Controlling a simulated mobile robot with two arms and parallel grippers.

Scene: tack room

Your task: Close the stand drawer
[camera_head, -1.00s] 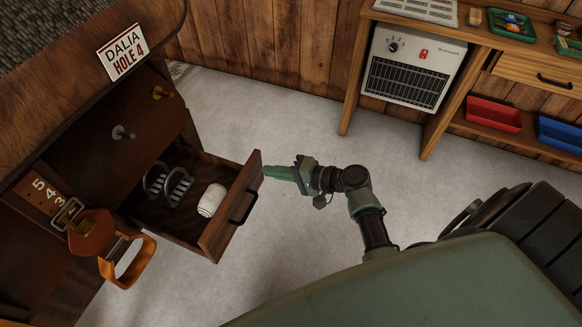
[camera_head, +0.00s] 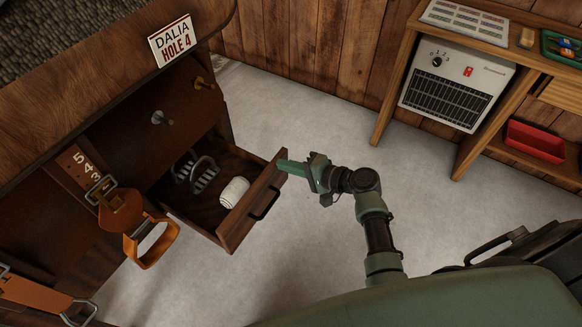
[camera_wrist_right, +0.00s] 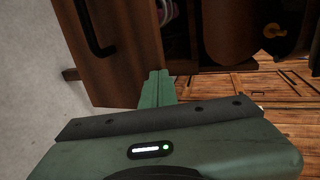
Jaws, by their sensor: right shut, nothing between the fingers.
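The stand drawer (camera_head: 238,224) is pulled out of the dark wooden stand (camera_head: 100,80). Its front carries a dark handle (camera_head: 264,201). Inside lie a white cylindrical item (camera_head: 234,192) and a pair of dark looped items with pale ribs (camera_head: 195,173). My right gripper (camera_head: 282,166) is shut and empty, its fingertips at the far top corner of the drawer front. In the right wrist view the green fingers (camera_wrist_right: 157,88) are at the edge of the drawer front (camera_wrist_right: 115,60); I cannot tell whether they touch. My left gripper is not in view.
An orange leather strap with a stirrup-like loop (camera_head: 150,240) hangs beside the drawer. A bench with a heater (camera_head: 456,80) and red bin (camera_head: 534,140) stands right. Grey floor (camera_head: 320,250) is clear.

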